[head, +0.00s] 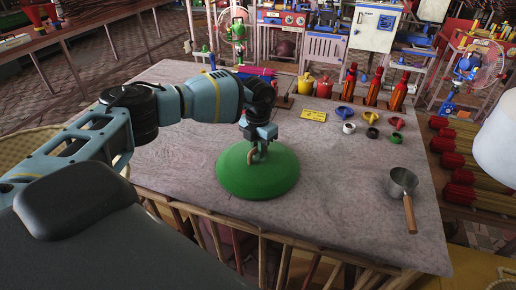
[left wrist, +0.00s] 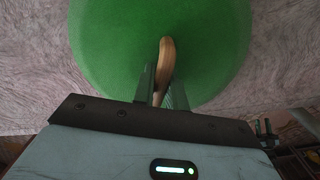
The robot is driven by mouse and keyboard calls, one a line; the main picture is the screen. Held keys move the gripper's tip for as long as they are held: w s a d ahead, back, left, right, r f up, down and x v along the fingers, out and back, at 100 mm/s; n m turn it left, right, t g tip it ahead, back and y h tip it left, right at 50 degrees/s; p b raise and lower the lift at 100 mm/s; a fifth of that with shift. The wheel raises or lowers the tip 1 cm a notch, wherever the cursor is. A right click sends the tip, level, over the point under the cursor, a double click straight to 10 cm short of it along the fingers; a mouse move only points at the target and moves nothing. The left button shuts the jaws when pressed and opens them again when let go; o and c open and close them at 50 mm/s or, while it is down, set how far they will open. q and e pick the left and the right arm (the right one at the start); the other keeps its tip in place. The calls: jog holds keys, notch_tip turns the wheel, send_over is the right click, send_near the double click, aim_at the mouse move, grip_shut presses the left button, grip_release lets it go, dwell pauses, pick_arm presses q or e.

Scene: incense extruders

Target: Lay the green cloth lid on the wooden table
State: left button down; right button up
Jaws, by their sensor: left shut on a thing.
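The green cloth lid (head: 256,178) is a round green dome with a tan loop handle on top. It is over the front middle of the table (head: 340,219), whose top looks pale and greyish. I cannot tell whether its rim touches the tabletop. My left gripper (head: 261,146) is above the lid and shut on its handle. In the left wrist view, the handle (left wrist: 166,62) stands between the two fingers (left wrist: 162,88), with the green lid (left wrist: 110,45) filling the upper middle. My right gripper is not in view.
A metal pan (head: 402,181) with a wooden handle stands at the right. Small coloured funnels and rings, a yellow card (head: 313,115), red bottles, and yellow (head: 305,84) and red pots stand toward the back. The tabletop between lid and pan is clear.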

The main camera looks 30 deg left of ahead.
pick_arm(q)
jog(key=c, duration=1.4)
grip_release()
jog(key=shift+f, duration=0.1)
jog(key=shift+c, duration=0.2)
notch_tip(320, 180, up, 12)
